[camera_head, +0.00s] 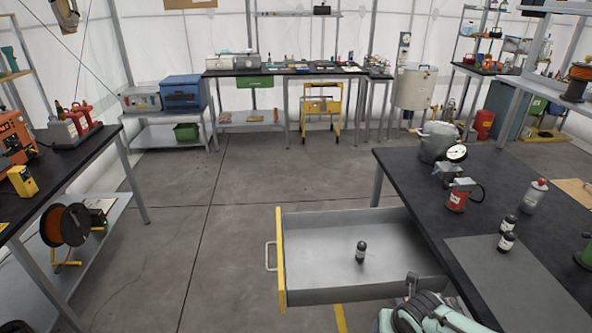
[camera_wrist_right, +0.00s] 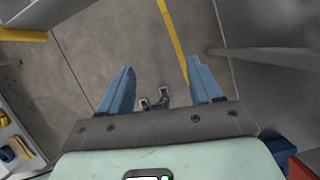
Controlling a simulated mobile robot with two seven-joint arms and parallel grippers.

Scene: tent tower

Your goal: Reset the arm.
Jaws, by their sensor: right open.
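My right gripper (camera_wrist_right: 160,88) is open and empty in the right wrist view. Its two blue fingers are spread above the grey concrete floor, with nothing between them but floor and small dark parts below. In the head view a pale green and dark part of my arm (camera_head: 432,314) shows at the bottom edge, in front of the open drawer. The gripper's fingers cannot be made out there. My left gripper is in neither view.
An open grey drawer (camera_head: 320,228) with a yellow front holds a small dark bottle (camera_head: 361,253). The black workbench (camera_head: 405,172) carries a red canister (camera_head: 458,197), a gauge, a pot and bottles. Another bench (camera_head: 72,165) stands left. The floor (camera_head: 190,220) between is clear.

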